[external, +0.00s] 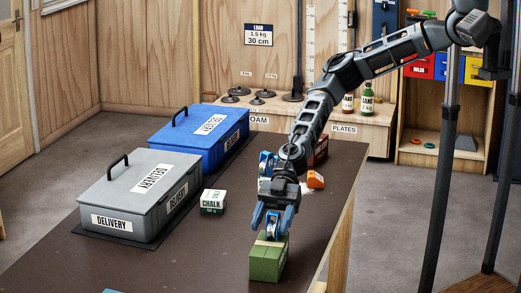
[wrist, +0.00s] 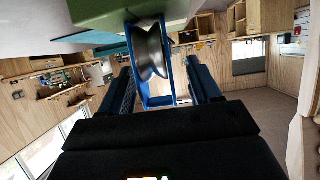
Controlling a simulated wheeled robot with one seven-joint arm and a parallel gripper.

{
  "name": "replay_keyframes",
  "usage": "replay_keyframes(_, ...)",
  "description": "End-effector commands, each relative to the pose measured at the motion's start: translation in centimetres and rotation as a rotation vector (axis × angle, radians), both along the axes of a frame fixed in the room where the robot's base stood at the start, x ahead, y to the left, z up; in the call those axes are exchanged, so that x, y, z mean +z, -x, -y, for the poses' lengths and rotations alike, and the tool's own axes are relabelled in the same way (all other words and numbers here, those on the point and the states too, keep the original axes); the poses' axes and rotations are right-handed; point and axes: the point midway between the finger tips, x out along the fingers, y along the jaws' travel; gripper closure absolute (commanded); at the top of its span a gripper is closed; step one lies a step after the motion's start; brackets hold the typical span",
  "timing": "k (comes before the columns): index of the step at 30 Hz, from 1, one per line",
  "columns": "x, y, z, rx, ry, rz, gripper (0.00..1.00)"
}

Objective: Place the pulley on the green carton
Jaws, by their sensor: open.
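The pulley, a blue frame with a metal wheel, stands between my fingers in the wrist view (wrist: 152,52). In the external view the pulley (external: 271,230) is at the top of the green carton (external: 266,263), and it appears to rest on it. The carton stands near the table's right edge; its green surface also shows at the top of the wrist view (wrist: 108,12). My gripper (external: 273,218) is open, pointing down, with one finger on each side of the pulley. In the wrist view my gripper (wrist: 160,82) shows gaps beside the pulley.
A white chalk box (external: 213,201) stands left of my gripper. A grey delivery box (external: 140,200) and a blue box (external: 200,138) stand further left. An orange item (external: 316,180) and a dark red box (external: 321,150) are behind my arm. The table's middle front is bare.

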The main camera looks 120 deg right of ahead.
Motion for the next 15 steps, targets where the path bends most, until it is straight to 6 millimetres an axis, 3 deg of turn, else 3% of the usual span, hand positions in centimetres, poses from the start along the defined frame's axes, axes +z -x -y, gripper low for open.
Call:
replay_keyframes(5, 0.5, 0.3, 0.5, -0.001, 0.001, 0.001, 0.37)
replay_keyframes(15, 2.9, 4.5, 4.7, -0.001, 0.001, 0.001, 0.37)
